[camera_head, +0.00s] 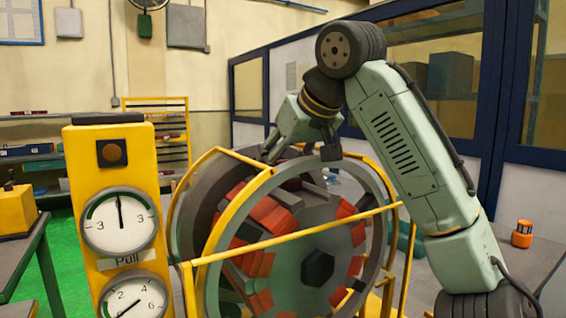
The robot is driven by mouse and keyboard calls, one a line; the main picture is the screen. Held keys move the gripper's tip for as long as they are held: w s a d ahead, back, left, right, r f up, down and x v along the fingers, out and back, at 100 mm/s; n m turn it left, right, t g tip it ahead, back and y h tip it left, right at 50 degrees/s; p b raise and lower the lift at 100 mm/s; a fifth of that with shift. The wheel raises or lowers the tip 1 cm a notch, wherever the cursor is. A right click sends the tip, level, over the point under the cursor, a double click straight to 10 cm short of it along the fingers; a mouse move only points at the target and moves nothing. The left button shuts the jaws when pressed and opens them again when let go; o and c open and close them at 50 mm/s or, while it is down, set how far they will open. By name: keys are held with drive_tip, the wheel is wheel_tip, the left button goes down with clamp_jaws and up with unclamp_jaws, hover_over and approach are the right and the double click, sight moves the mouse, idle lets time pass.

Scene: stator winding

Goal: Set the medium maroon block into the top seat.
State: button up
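The round stator (385,215) stands upright in a yellow frame, with several red-orange blocks (272,215) around its inner ring. Its upper part shows dark grey, seat-like shapes (313,190) with no red block visible on them. My gripper (285,152) points down at the top rim of the stator, overlapping it in the picture. Its fingers are small and partly lost against the dark parts behind, so I cannot tell whether they hold anything. I cannot make out a medium maroon block for certain; it may be hidden at the gripper or among the red blocks.
A yellow post (112,160) with two dials and a "Pull" label stands at the left front. Yellow rails (300,236) cross in front of the stator. A grey table (520,262) at right bears an orange-and-black object (522,234). Green floor (62,255) shows at left.

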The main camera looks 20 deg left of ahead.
idle(0.3)
drive_tip(key=v, duration=1.2)
